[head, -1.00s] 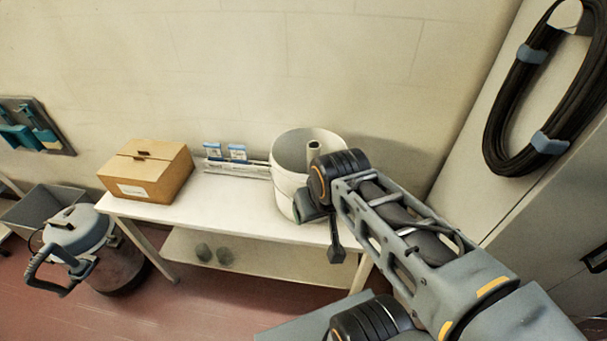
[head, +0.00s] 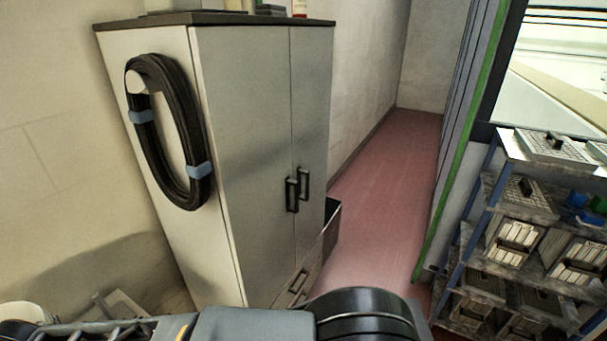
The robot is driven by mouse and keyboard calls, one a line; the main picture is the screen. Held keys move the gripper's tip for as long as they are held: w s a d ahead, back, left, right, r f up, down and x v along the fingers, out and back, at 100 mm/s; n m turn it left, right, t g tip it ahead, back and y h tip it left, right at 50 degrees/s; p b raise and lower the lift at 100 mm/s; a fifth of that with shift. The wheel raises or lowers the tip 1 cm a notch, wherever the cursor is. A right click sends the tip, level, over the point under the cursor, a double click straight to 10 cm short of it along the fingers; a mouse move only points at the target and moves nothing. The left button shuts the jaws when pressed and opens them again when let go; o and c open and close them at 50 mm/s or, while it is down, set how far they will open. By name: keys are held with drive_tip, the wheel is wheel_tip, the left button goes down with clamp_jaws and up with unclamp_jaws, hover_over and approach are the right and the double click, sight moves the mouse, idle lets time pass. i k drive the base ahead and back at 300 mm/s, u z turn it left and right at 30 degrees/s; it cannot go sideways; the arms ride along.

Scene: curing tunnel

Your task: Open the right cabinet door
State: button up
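A tall light-grey cabinet (head: 240,130) with a dark top stands left of centre in the head view. Its front has two doors, both shut. The right door (head: 311,110) is narrow in this slanted view, with a dark vertical handle (head: 304,183) near the middle seam. The left door (head: 245,150) has its own dark handle (head: 292,194) just beside it. A drawer with a handle (head: 298,283) is below the doors. My arm crosses the bottom of the picture, well in front of the cabinet. My gripper is not in view.
A coiled black cable (head: 170,130) hangs on the cabinet's left side. A dark open bin (head: 331,229) stands by its right. A rack of trays (head: 520,240) is at the right. Red floor (head: 385,190) is clear between them.

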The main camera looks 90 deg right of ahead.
sight(311, 58)
drive_tip(key=z, duration=2.65)
drive_tip(key=k, duration=1.3)
drive_tip(key=z, duration=0.1)
drive_tip(key=i, duration=0.6)
drive_tip(key=z, duration=0.95)
drive_tip(key=i, duration=0.75)
drive_tip(key=u, duration=0.6)
drive_tip(key=i, duration=0.8)
drive_tip(key=u, duration=0.75)
